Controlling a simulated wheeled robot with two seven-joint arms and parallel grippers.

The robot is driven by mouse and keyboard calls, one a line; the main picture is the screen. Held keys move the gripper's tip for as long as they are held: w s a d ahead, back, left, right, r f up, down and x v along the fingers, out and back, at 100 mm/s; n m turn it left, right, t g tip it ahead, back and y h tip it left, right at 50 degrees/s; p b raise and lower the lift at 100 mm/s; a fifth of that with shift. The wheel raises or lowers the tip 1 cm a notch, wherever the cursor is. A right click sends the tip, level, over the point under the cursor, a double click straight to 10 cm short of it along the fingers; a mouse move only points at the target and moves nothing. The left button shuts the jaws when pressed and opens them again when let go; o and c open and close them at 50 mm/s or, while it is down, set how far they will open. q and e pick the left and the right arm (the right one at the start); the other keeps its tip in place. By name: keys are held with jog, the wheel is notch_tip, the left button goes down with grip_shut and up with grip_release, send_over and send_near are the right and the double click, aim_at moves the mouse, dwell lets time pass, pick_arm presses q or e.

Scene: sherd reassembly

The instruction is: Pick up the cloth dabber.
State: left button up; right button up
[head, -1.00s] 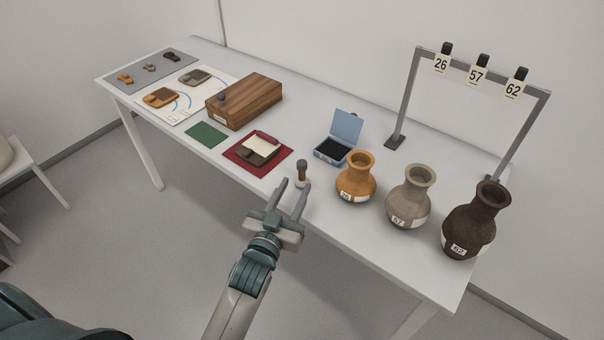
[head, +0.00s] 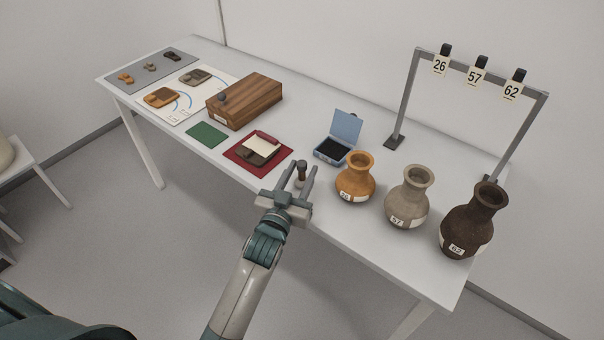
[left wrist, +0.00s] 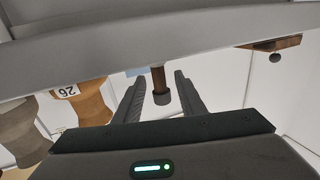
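The cloth dabber (head: 302,171) stands upright near the table's front edge, with a dark rounded top and a brown handle below. My left gripper (head: 300,174) is open, with one finger on each side of the dabber. In the left wrist view the dabber (left wrist: 160,83) shows between the two open fingers (left wrist: 160,92), with gaps on both sides, so it does not look gripped. Its lower part is partly hidden by the gripper in the head view. My right gripper is not in view.
An orange jar (head: 356,180), a grey jar (head: 407,199) and a dark jar (head: 468,222) stand to the right. A blue open box (head: 345,127) is behind. A red mat (head: 241,156) holding a pad is left. A wooden box (head: 244,103) stands further left.

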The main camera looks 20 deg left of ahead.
pick_arm(q)
jog(key=shift+w, duration=0.35)
jog(key=shift+c, duration=0.3)
grip_shut()
jog(key=shift+r, duration=0.1)
